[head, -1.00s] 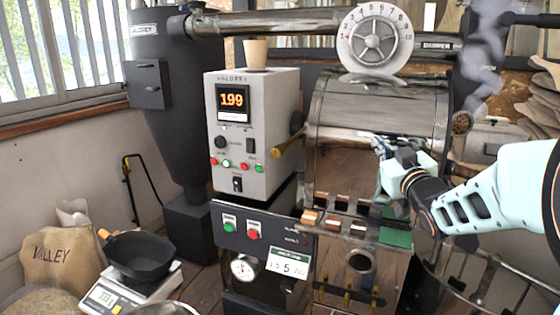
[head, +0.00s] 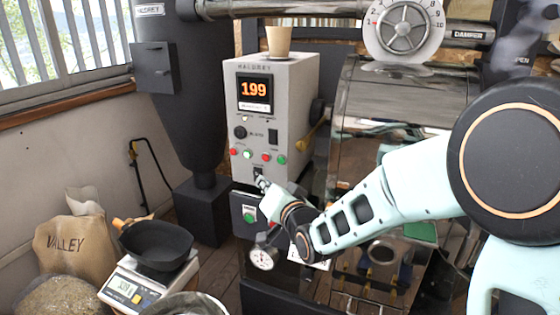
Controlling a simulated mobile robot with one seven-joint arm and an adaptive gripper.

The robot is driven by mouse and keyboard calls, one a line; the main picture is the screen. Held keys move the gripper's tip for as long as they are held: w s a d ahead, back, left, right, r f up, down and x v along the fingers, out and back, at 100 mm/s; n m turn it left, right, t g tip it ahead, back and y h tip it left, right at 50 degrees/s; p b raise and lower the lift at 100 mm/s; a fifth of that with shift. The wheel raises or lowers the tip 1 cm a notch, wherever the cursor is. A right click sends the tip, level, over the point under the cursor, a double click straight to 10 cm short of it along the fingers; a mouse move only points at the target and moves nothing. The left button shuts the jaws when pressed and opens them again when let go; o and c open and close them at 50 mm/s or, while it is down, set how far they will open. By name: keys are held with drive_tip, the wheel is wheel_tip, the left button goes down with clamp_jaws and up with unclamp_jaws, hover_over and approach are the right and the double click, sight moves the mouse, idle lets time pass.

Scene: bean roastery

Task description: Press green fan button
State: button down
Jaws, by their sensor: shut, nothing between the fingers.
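The grey control box (head: 272,115) stands left of centre, with a lit 199 display and a row of red and green buttons. One green button (head: 247,155) is left of the row's middle; another green button (head: 282,160) is at its right end. The dark lower panel (head: 238,199) carries a larger green button (head: 249,217). I cannot read which is the fan button. My gripper (head: 262,183) is shut and empty. It appears in front of the box's bottom edge, just below the small black switch and above the lower panel's green button. Contact cannot be told. My arm hides the lower panel's red button.
A steel roaster drum (head: 400,110) with a damper dial (head: 404,27) stands to the right. A beige cup (head: 279,41) sits on the control box. A black pan (head: 156,249) rests on a scale (head: 130,290) at lower left, beside a VALLEY sack (head: 75,245).

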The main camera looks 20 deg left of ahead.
sight(281, 160)
drive_tip(key=shift+w, duration=0.15)
drive_tip(key=shift+w+d+p, duration=0.2)
drive_tip(key=shift+w+p, duration=0.35)
drive_tip(key=shift+w, duration=1.6)
drive_tip(key=shift+w+d+p, duration=0.15)
drive_tip(key=shift+w+p, duration=0.35)
drive_tip(key=shift+w, duration=1.65)
drive_tip(key=shift+w, duration=0.1)
drive_tip(key=shift+w, duration=0.3)
drive_tip(key=shift+w, duration=0.45)
drive_tip(key=shift+s+b, duration=0.1)
drive_tip(key=shift+b, duration=0.2)
drive_tip(key=shift+s+b, duration=0.35)
drive_tip(key=shift+s, duration=0.4)
